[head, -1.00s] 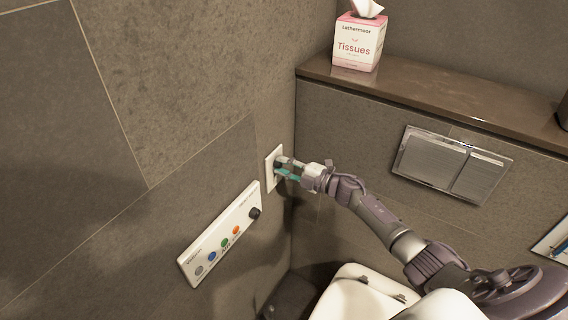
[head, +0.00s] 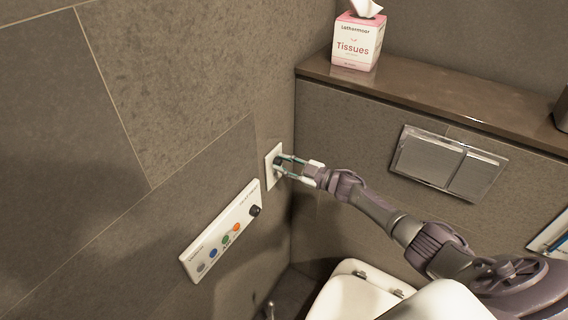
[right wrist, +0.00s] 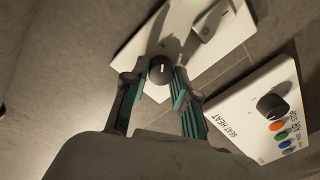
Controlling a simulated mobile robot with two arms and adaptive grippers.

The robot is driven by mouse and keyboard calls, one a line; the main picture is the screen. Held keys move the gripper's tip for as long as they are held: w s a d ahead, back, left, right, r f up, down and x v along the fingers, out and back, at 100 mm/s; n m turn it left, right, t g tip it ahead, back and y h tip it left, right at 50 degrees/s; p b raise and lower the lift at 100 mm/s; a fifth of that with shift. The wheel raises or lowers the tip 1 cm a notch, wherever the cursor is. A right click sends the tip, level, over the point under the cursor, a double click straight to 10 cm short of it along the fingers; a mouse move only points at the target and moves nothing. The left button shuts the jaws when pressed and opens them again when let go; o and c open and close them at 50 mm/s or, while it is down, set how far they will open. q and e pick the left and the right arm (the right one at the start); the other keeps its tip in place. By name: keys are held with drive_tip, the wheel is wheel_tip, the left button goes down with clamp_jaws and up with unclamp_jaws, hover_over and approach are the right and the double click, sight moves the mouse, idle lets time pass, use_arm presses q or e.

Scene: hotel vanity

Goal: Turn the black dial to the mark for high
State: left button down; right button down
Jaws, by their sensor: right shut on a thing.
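A black dial (right wrist: 160,69) on a white wall plate (right wrist: 145,50) sits between the two fingertips of my right gripper (right wrist: 162,75). The gripper is shut on it. A short pale line shows on the dial's face; marks on the plate are too unclear to read. In the head view my right gripper (head: 283,165) reaches the white plate (head: 270,177) near the wall corner. A second black dial (right wrist: 272,107) is on the SEAT HEAT panel (right wrist: 237,106), apart from the gripper. My left gripper is not in view.
The panel also shows in the head view (head: 222,240), below the plate, with several coloured buttons. A raised grey part (right wrist: 210,22) is on the dial's plate. A tissue box (head: 357,42) stands on the ledge (head: 430,95). A flush plate (head: 447,162) is at right.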

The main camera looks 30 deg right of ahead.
drive_tip(key=shift+f+m, duration=0.1)
drive_tip(key=shift+m, duration=0.2)
drive_tip(key=c, duration=0.9)
unclamp_jaws()
drive_tip(key=shift+s+d, duration=0.1)
drive_tip(key=v, duration=1.2)
